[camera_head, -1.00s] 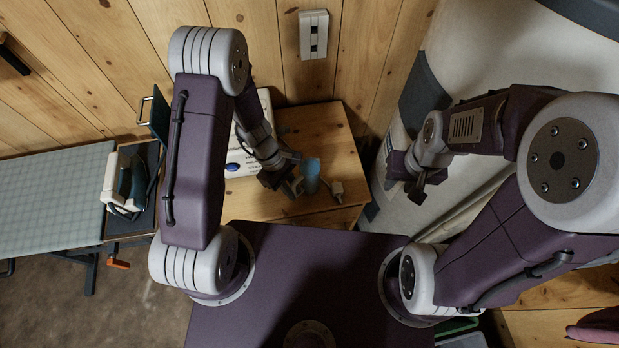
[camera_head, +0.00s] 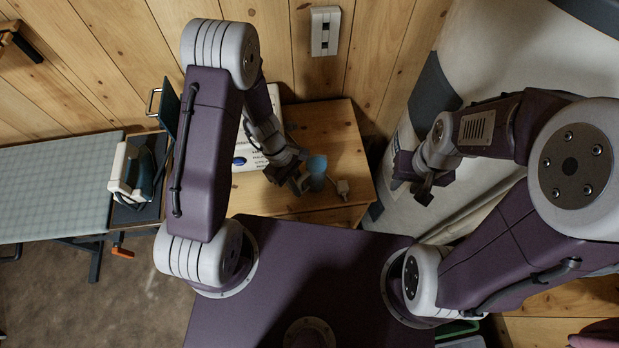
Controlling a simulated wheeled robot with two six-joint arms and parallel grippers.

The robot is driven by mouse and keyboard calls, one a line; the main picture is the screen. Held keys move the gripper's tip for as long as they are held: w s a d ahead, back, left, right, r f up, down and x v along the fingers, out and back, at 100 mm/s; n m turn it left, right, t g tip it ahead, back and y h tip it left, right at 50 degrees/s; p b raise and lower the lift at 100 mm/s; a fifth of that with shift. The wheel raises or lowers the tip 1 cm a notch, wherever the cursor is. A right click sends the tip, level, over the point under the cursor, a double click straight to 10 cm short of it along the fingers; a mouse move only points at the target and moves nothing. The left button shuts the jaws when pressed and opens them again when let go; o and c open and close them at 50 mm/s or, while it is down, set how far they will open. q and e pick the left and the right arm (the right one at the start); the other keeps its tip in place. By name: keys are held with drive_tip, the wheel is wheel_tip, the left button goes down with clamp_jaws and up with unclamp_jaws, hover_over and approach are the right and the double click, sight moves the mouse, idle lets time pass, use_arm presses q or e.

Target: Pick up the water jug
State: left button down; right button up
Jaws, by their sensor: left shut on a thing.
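The water jug (camera_head: 317,165) is a small translucent blue vessel at the front part of a wooden table. It looks upright. My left gripper (camera_head: 302,184) is at the jug's left side, shut on it; the dark fingers hide part of its lower side. I cannot tell whether the jug's base touches the table. My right gripper (camera_head: 423,190) is away to the right, beside the white padded surface, with nothing visible in it. Its finger gap is too small to judge.
A wall socket (camera_head: 325,30) is above.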

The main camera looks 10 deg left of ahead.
sight(298, 181)
use_arm(q)
drive_tip(key=shift+r, duration=0.1)
drive_tip(key=shift+w+r, duration=0.1)
drive_tip(key=shift+r, duration=0.15)
drive_tip(key=r, duration=0.3)
drive_tip(key=shift+s+d+r+p, duration=0.1)
drive_tip(key=shift+s+r+p, duration=0.1)
drive_tip(key=shift+r+p, duration=0.2)
drive_tip(key=s+d+r+b, duration=0.4)
drive_tip(key=s+r+b, duration=0.2)
drive_tip(key=s+b, duration=0.4)
drive_tip(key=shift+s+r, duration=0.25)
drive_tip(key=shift+s, duration=0.1)
